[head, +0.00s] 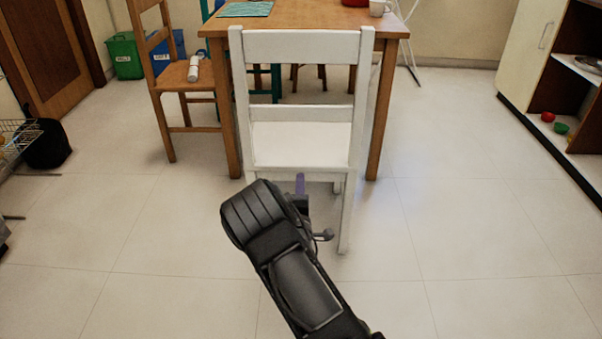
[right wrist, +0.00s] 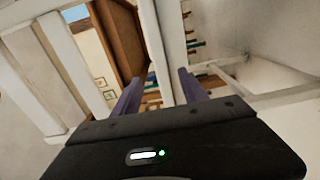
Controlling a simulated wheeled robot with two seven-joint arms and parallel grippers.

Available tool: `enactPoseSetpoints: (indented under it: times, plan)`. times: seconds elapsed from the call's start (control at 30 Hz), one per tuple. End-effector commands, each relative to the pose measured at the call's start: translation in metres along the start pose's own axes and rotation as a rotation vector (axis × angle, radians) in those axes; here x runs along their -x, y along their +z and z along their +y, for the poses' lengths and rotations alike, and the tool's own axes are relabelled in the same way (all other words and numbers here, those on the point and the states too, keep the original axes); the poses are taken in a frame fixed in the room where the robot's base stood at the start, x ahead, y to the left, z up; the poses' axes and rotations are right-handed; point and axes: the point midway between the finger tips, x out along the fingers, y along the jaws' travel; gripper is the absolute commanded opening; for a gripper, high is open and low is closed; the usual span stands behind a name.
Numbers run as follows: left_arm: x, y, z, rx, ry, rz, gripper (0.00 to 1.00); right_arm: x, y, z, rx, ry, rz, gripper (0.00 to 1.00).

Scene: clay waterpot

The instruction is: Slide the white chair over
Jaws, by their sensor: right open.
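The white chair (head: 301,145) stands upright at the front side of the wooden table, its back toward me and its seat partly under the table edge. My right arm reaches up to the lower part of the chair back, and my right gripper (head: 301,186) is just below seat level, mostly hidden behind my own arm. In the right wrist view the open purple fingers (right wrist: 160,95) point at a white upright of the chair (right wrist: 165,45), which shows between them. I cannot tell if they touch it. My left gripper is not in view.
A wooden chair (head: 172,75) with a white bottle (head: 194,68) stands to the left. A cabinet (head: 540,60) lines the right wall.

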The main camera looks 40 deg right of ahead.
Motion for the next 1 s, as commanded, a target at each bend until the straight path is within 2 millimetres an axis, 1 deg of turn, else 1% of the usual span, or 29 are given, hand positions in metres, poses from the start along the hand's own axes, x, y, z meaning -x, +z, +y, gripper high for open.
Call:
enactPoseSetpoints:
  times: [0.03, 0.2, 0.3, 0.43, 0.6, 0.87, 1.0]
  plan:
    - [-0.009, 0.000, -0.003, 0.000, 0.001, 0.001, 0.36, -0.013, 0.001, -0.004, -0.003, 0.004, -0.002, 0.51]
    - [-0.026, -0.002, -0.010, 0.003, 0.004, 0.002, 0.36, -0.055, 0.001, -0.005, -0.002, 0.006, -0.001, 0.51]
    - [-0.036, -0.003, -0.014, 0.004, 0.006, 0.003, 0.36, -0.076, 0.000, -0.006, -0.002, 0.004, 0.000, 0.51]
    - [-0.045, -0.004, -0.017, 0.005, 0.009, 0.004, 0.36, -0.096, 0.000, -0.005, -0.001, 0.002, 0.000, 0.51]
    - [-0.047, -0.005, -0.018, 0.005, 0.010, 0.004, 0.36, -0.107, 0.000, -0.001, 0.000, 0.000, 0.000, 0.51]
    - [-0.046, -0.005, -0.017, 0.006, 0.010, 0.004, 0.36, -0.107, 0.000, 0.000, 0.000, 0.000, 0.000, 0.51]
    - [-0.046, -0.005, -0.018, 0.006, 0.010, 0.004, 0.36, -0.107, 0.000, 0.000, 0.000, 0.000, 0.000, 0.39]
